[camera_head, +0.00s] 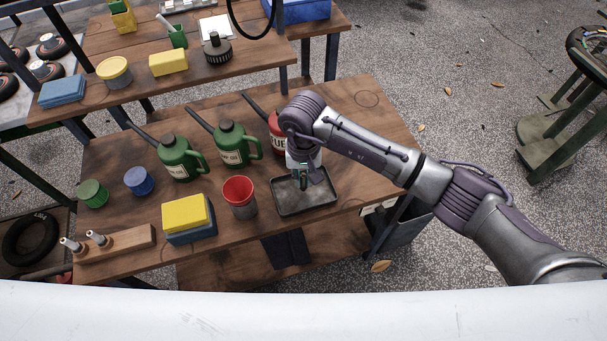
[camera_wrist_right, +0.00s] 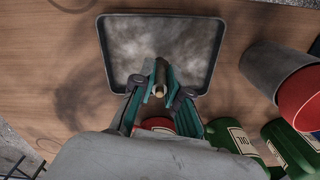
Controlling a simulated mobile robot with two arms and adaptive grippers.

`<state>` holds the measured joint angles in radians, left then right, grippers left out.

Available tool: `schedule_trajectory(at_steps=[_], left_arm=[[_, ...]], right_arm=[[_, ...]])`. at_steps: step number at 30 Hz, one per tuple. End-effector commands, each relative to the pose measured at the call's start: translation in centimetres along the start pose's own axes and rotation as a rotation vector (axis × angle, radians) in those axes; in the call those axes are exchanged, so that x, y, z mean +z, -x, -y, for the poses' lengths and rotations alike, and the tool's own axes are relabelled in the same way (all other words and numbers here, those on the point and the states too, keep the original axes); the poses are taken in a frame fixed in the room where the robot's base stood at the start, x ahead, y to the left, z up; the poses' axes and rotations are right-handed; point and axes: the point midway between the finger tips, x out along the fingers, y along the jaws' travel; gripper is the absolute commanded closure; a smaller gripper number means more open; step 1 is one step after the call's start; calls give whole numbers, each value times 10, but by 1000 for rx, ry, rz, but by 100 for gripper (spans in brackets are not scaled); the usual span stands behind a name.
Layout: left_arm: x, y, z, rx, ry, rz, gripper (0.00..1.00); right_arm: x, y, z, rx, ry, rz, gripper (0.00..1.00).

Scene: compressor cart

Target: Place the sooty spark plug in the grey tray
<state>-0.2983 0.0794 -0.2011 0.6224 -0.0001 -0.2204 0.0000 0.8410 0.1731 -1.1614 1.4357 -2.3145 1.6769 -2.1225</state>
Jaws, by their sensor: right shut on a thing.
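The grey tray (camera_head: 322,202) lies on the wooden bench in front of the red can, and its inside looks empty apart from what is at my gripper. My right gripper (camera_head: 303,184) points down over the tray. In the right wrist view, my right gripper (camera_wrist_right: 160,90) is shut on a small dark piece with a brass-coloured end, the sooty spark plug (camera_wrist_right: 158,90). The tray (camera_wrist_right: 217,50) shows beyond the fingertips. I cannot tell whether the plug touches the tray floor. My left gripper is out of view.
A red-topped cup (camera_head: 240,197) stands just left of the tray. Green oil cans (camera_head: 233,145) and a red can (camera_head: 275,128) stand behind. A wooden block (camera_head: 115,244) with two pale plugs, and stacked yellow (camera_head: 185,212) and blue sponges, are further left.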

Motion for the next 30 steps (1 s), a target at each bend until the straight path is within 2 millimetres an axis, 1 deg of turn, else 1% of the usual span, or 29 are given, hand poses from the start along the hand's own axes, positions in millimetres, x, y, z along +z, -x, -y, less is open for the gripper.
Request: schedule_trajectory(at_steps=[1,3,10,14,15,19,20,27,30], left_arm=[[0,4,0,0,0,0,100],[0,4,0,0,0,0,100],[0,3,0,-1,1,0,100],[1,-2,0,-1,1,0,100],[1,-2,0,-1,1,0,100],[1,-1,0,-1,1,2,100],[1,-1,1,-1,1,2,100],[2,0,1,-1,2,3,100],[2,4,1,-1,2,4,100]], right_arm=[[1,-4,0,0,-1,2,100],[0,-8,0,-1,0,0,100],[0,-9,0,-1,1,-2,100],[-1,-12,0,0,0,-3,100],[-1,-12,0,0,0,-3,84],[0,-11,0,0,0,-2,63],[0,-11,0,0,0,-2,61],[0,-11,0,0,0,-2,61],[0,-8,0,-1,0,-1,61]])
